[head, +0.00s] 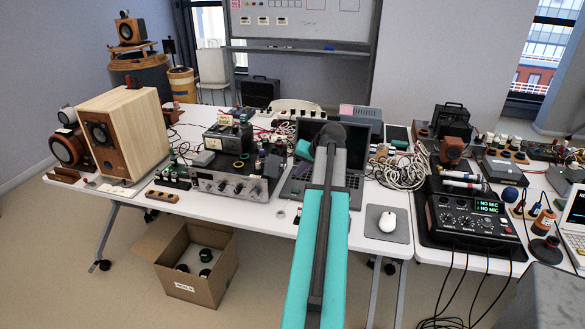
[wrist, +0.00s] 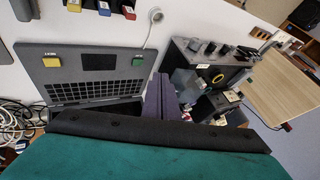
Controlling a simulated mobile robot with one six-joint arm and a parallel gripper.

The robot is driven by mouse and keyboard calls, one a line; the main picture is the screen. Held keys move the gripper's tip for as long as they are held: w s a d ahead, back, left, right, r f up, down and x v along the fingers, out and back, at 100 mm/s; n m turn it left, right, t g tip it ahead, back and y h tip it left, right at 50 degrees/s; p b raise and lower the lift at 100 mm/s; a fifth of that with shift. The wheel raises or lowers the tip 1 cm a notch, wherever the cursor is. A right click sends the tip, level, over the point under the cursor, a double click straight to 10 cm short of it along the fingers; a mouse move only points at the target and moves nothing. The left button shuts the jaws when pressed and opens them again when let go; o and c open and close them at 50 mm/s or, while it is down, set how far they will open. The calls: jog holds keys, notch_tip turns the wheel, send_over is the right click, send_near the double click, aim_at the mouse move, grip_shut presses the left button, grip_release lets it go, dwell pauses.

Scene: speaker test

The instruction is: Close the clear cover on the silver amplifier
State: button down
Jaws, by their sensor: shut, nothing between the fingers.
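The silver amplifier (head: 228,187) stands on the white table left of the laptop, its knobbed front facing me. It also shows in the wrist view (wrist: 205,48), turned around, right of my fingers. Dark and grey items and a yellow-green ring sit on its top. I cannot make out the clear cover or its angle for sure. My gripper (wrist: 160,80) is shut and empty, its purplish fingers together between the laptop and the amplifier. In the head view, my arm mostly hides the gripper, and I cannot tell its height over the table.
An open laptop (head: 350,180) is right beside the amplifier, partly behind my arm. A wooden speaker (head: 140,125) stands left. Coiled cables (head: 400,170), a white mouse (head: 387,222) and a black mixer (head: 470,222) are right. A cardboard box (head: 200,285) is on the floor.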

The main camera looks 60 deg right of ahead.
aim_at(276, 167)
jog(key=s+d+r+h, duration=0.1)
jog(key=s+d+r, duration=0.2)
jog(key=r, duration=0.1)
jog(key=shift+s+r+m, duration=0.15)
jog(key=shift+s+m, duration=0.1)
jog(key=shift+m, duration=0.05)
jog(key=shift+w+d, duration=0.1)
jog(key=shift+d, duration=0.05)
jog(key=w+d+f+p, duration=0.1)
jog(key=w+f+p, duration=0.2)
jog(key=w+f, duration=0.4)
jog(key=shift+w+d+p, duration=0.3)
jog(key=shift+w+p, duration=0.05)
jog(key=shift+w, duration=0.9)
